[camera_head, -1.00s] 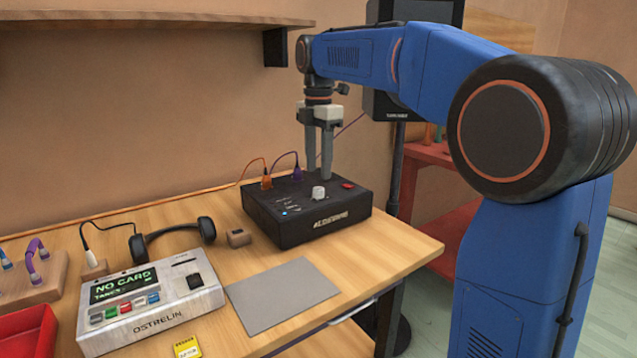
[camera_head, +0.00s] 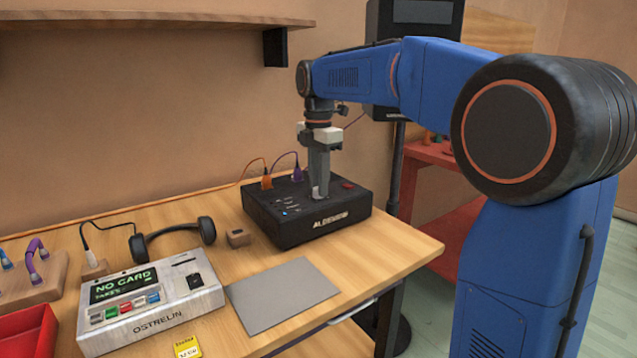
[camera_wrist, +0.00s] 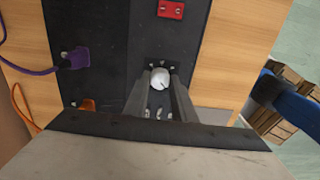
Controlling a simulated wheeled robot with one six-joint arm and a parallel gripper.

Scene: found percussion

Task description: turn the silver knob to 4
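The silver knob (camera_wrist: 159,78) sits on top of a black box (camera_head: 270,222), near its front edge. In the wrist view its round top shows, with a short dark mark; the scale numbers cannot be read. My gripper (camera_head: 318,193) is down over the box, pointing straight down, and hides most of the knob in the head view. In the wrist view the two fingers of my gripper (camera_wrist: 160,82) stand apart, one on each side of the knob, with narrow gaps. I see no clear contact.
Orange (camera_head: 267,182) and purple (camera_head: 297,175) plugs with cables stand in the box behind the knob. A red button (camera_wrist: 171,9) is on the box too. A grey mat (camera_head: 282,295), headphones (camera_head: 172,232) and a grey device (camera_head: 150,305) lie to the left.

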